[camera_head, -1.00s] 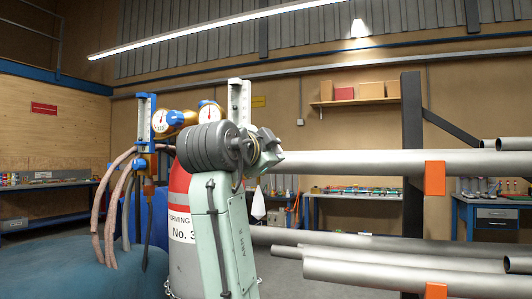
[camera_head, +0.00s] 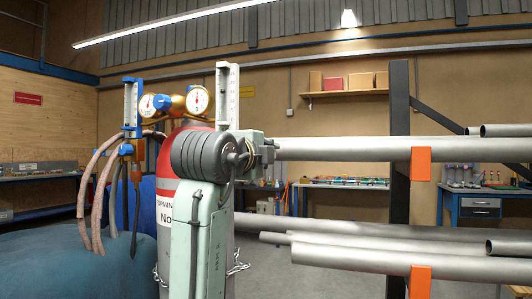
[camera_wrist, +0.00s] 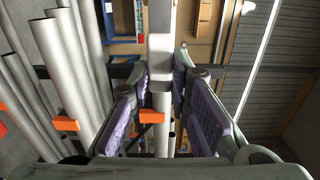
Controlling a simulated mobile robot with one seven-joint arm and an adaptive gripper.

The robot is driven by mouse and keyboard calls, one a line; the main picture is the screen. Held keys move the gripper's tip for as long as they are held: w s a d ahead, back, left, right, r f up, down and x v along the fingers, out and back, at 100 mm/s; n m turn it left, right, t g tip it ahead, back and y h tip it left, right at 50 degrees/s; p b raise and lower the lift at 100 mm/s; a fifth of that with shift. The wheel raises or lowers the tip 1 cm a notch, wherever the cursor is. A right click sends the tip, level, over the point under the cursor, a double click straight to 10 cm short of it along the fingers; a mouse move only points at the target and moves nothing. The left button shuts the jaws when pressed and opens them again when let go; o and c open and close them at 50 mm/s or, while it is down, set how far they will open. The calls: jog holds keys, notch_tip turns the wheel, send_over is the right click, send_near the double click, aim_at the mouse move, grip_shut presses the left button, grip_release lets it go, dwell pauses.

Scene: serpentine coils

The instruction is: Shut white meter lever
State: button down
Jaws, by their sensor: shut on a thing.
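The white meter (camera_head: 226,95) stands upright behind my arm in the head view, its scale and top showing. Its lower part and its lever are hidden there by my arm and gripper. My gripper (camera_head: 262,151) is beside the meter's lower end, in front of the pipe rack. In the wrist view, a pale grey-white bar (camera_wrist: 161,50) runs between the two purple-padded fingers of my gripper (camera_wrist: 160,78). The gripper is shut on this bar, which seems to be part of the white meter. I cannot tell the lever's angle.
A blue meter (camera_head: 131,105) and two round gauges (camera_head: 197,99) sit left of the white meter, above a red-topped cylinder (camera_head: 186,126). Hoses (camera_head: 97,190) hang at left. Long grey pipes (camera_head: 345,149) on a rack fill the right side.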

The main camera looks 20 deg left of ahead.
jog(key=shift+f, duration=0.15)
jog(key=c, duration=1.5)
grip_release()
jog(key=shift+s, duration=0.1)
jog(key=s, duration=1.2)
jog(key=shift+d, duration=0.4)
jog(key=shift+w, duration=0.1)
